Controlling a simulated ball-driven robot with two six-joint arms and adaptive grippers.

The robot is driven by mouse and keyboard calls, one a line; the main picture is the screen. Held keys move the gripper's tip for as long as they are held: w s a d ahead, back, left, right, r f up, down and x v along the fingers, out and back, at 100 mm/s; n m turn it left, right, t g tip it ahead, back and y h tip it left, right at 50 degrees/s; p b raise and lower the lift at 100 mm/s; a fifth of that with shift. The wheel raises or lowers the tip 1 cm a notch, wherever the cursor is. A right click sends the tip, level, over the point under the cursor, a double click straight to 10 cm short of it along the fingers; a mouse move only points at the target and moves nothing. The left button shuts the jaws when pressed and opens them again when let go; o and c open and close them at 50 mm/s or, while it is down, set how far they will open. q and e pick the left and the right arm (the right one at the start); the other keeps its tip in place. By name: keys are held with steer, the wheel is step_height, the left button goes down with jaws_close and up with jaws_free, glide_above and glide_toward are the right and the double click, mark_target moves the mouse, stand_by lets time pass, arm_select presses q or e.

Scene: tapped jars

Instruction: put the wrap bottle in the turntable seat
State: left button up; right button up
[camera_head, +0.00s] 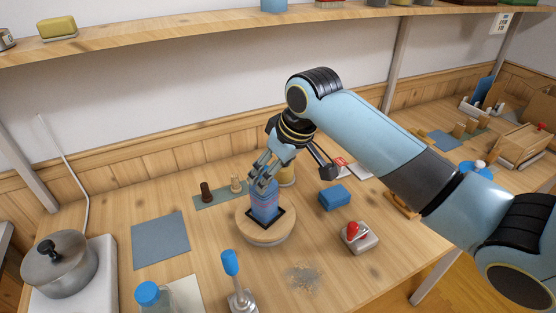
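The wrap bottle (265,208) is blue with reddish marks on its side. It stands about upright at the dark square seat (281,212) on top of the round wooden turntable (265,236). Whether its base rests fully on the seat floor is hard to tell. My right gripper (263,184) reaches down from above, with its fingers closed around the bottle's upper part, hiding its top. My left gripper is not in view.
A blue block (334,197) and a red-knobbed device (358,236) stand right of the turntable. A blue-topped lever (233,275) and a blue-capped jar (152,296) are in front. A pot (62,266) is at left. Dark and tan pegs (206,192) stand behind.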

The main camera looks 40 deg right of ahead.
steer(key=shift+v, duration=1.75)
